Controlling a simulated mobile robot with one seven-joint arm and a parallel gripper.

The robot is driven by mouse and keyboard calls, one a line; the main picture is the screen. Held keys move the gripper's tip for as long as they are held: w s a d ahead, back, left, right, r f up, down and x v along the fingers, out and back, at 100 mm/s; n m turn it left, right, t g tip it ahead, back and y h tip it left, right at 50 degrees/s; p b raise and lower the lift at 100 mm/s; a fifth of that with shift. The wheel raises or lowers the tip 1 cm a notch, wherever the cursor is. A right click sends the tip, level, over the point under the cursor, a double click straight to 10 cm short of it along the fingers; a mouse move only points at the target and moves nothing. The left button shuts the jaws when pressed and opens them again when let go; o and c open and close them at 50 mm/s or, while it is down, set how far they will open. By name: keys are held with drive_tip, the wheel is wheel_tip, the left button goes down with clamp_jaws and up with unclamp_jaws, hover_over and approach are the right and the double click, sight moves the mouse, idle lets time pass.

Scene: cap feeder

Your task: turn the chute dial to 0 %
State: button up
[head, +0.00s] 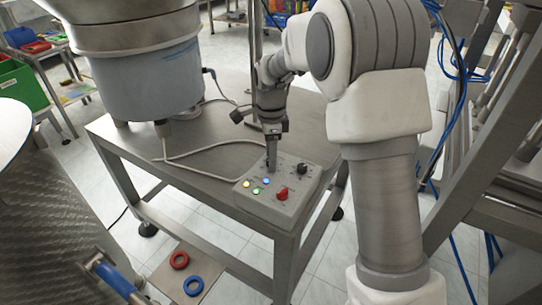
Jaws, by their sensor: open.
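A grey control box (290,207) sits on the near right corner of the metal table. On its top are a black knob (302,169) at the back right, a red knob (282,194) at the front right, and small lit yellow, green and blue buttons on the left. No dial marking is readable, so I cannot tell which knob is the chute dial or its setting. My gripper (271,166) points down over the back left part of the box, left of the black knob. It is open; its fingers hide whatever lies behind them, and contact is unclear.
A large bowl feeder (150,80) stands on the table (215,130) at the back left. A pale cable crosses the tabletop to the box. A ribbed metal drum (45,220) is at the left. Red and blue rings lie on a floor board. A metal frame rises at the right.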

clamp_jaws()
drive_tip(key=shift+r, duration=0.1)
idle(0.4)
